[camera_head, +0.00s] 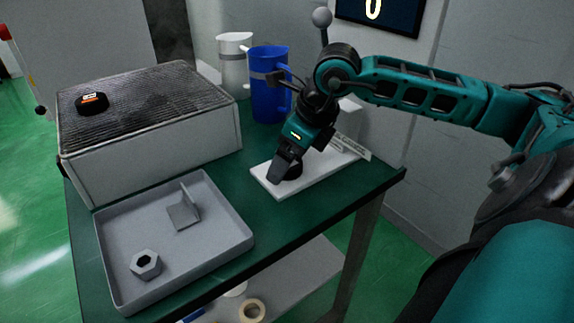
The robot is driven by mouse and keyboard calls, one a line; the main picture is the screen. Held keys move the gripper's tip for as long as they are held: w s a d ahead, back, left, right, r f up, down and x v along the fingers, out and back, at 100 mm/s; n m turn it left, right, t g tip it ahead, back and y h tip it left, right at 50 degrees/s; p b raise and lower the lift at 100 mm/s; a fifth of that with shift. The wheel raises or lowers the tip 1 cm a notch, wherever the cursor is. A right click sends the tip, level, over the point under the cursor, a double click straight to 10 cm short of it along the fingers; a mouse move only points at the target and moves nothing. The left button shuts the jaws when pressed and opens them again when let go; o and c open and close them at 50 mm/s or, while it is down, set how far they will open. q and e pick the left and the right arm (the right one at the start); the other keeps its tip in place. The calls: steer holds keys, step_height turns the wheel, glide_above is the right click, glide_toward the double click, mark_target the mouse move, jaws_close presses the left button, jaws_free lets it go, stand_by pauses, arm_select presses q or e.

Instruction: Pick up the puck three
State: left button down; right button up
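A black puck (92,104) with an orange and white label lies on the dark ribbed top of the grey box (150,145) at the left. The label's marking is too small to read. A second dark round piece (293,173), likely a puck, sits on the white base plate (275,188), partly hidden by my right gripper. My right gripper (284,170) points down at this piece, with its fingers over or beside it. I cannot tell whether the fingers are closed on it. My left gripper is not in view.
A grey tray (112,238) in front of the box holds a hex nut (145,264) and an angled bracket (184,208). A blue jug (268,95) and a white jug (232,65) stand at the back. The green tabletop (290,222) is clear in front of the plate.

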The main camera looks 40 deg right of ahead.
steer(key=shift+f, duration=0.1)
steer(key=c, duration=1.3)
